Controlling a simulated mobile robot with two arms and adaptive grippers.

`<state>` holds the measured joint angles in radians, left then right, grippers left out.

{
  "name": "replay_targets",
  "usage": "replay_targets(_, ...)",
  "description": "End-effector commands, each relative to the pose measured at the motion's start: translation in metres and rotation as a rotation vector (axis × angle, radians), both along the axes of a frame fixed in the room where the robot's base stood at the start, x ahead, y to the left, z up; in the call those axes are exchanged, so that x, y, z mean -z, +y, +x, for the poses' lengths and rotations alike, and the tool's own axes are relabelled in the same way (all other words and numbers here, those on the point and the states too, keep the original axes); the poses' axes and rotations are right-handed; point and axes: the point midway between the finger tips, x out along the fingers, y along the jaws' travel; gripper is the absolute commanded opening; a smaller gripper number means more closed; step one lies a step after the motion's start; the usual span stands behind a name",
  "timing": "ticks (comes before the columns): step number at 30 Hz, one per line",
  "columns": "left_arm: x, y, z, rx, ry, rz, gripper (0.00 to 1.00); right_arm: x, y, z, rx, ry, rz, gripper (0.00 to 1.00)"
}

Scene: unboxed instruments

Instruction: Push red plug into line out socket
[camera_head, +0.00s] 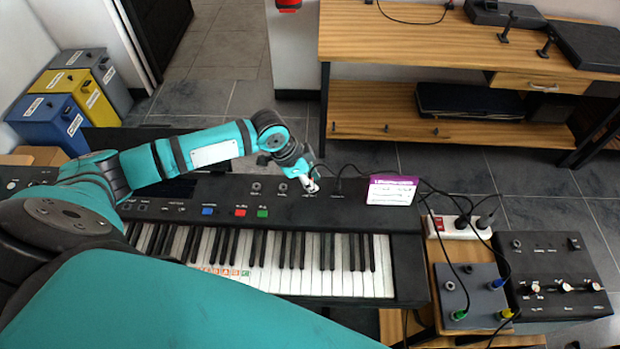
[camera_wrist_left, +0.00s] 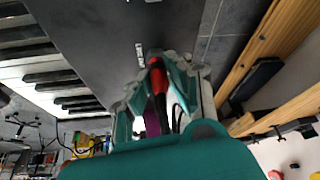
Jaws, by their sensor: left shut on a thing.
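My left gripper (camera_head: 309,186) is at the back panel of the black keyboard (camera_head: 408,250) in the head view, low over its top. In the left wrist view the gripper (camera_wrist_left: 158,92) is shut on the red plug (camera_wrist_left: 157,78), which points towards the panel beside a small white label (camera_wrist_left: 140,52). The fingers and plug hide the socket there, so I cannot tell whether the tip is in it. The plug is too small to make out in the head view. My right gripper is not in view.
Two open sockets (camera_head: 256,187) lie left of the gripper. A power strip (camera_head: 459,227), a grey box (camera_head: 470,290) and a black mixer (camera_head: 556,275) stand at the right, with loose cables.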

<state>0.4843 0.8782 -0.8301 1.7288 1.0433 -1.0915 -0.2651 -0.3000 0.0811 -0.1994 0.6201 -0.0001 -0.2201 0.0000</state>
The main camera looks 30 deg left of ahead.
Motion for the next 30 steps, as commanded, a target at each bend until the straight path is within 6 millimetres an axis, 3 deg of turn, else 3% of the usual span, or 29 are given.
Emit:
replay_targets(10, 0.005, 0.000, -0.001, 0.000, 0.004, 0.001, 0.00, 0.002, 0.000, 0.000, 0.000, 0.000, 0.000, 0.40)
replay_targets(11, 0.005, 0.000, -0.001, 0.000, 0.004, 0.000, 0.19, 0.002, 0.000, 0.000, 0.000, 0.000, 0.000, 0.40)
replay_targets(17, 0.005, 0.000, -0.001, 0.001, 0.003, 0.001, 0.44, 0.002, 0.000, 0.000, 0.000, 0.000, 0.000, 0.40)
replay_targets(26, 0.001, 0.001, -0.001, 0.000, 0.001, 0.002, 0.44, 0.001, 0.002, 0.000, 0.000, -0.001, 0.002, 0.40)
replay_targets(30, -0.014, 0.006, -0.004, 0.000, -0.001, 0.001, 0.44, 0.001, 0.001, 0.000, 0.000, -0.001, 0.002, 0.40)
